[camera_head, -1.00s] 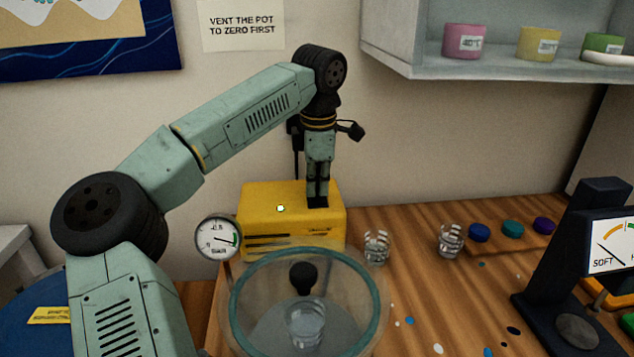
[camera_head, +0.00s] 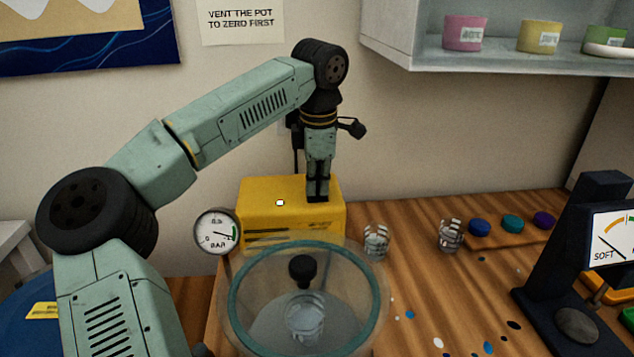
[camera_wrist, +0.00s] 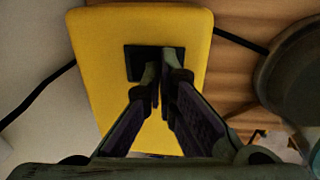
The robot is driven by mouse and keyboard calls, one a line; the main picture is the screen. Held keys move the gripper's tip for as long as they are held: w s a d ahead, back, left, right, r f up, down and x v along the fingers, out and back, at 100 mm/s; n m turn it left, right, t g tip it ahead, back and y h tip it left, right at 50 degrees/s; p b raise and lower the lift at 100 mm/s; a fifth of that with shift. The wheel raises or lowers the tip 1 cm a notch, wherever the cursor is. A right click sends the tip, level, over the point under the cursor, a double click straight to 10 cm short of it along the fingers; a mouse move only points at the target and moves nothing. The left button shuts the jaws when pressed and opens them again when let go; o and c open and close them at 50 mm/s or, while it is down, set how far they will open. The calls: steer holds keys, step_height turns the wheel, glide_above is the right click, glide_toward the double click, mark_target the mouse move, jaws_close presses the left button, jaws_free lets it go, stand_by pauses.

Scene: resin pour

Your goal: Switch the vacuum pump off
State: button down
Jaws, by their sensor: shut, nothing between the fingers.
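My gripper (camera_head: 317,199) points straight down over the right part of the pump's top. In the wrist view the shut fingers (camera_wrist: 160,85) reach the dark switch plate (camera_wrist: 135,62) on the yellow pump (camera_wrist: 105,60). The fingers hide most of the switch, so I cannot tell its position or whether they touch it.
A clear pot (camera_head: 236,318) with a teal rim and a black knob stands in front of the pump. A round gauge (camera_head: 217,231) is at the pump's left. Small glasses (camera_head: 376,241) stand to the right. A wall sign (camera_head: 241,20) reads "VENT THE POT TO ZERO FIRST".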

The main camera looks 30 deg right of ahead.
step_height(320, 180, up, 12)
steer(key=s, duration=0.1)
steer(key=shift+s+a, duration=0.15)
steer(key=shift+a, duration=0.15)
